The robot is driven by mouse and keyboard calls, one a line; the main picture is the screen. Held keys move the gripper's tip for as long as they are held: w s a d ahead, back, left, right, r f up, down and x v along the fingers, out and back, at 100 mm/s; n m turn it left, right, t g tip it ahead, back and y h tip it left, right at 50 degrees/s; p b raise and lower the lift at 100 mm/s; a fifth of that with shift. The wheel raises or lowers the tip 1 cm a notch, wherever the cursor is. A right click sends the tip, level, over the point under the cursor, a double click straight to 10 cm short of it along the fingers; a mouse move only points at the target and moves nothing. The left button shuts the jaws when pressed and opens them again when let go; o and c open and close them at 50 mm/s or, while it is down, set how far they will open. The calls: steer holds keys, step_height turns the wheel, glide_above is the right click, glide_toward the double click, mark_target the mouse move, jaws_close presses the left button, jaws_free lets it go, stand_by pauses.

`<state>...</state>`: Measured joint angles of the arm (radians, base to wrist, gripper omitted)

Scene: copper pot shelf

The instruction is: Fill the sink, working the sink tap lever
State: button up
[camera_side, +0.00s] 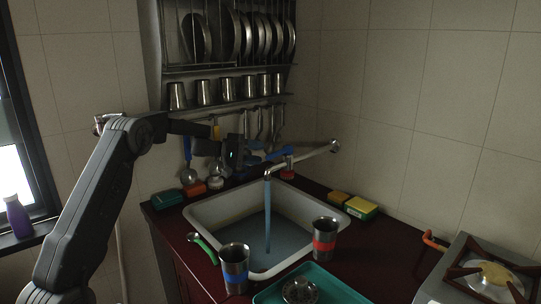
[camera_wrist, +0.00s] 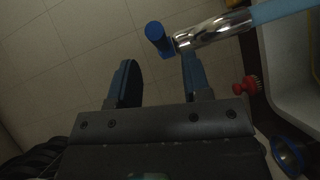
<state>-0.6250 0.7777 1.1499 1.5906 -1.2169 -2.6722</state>
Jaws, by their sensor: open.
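The chrome tap (camera_side: 308,159) reaches out from the wall over the white sink (camera_side: 205,212). A blue stream of water (camera_side: 267,215) runs from its spout into the sink, and bluish water (camera_side: 285,243) covers the bottom. In the wrist view the tap body (camera_wrist: 215,31) shows with its blue-ended lever (camera_wrist: 158,37). My gripper (camera_wrist: 162,75) is open, with the lever end just beyond and between its two fingertips; I cannot tell whether it touches. In the side view my gripper (camera_side: 262,157) is beside the tap, where blue parts overlap and hide the lever.
A blue-banded cup (camera_side: 235,268) and a red-banded cup (camera_side: 325,240) stand at the sink's front and right. A teal tray (camera_side: 345,293) is in front, sponges (camera_side: 360,208) lie right, and a stove (camera_side: 480,275) is far right. Utensils and a rack of plates (camera_side: 235,38) hang behind.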

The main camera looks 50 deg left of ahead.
steer(key=v, duration=0.7)
steer(key=shift+s+a, duration=0.2)
steer(key=shift+s, duration=0.05)
stand_by(7.0)
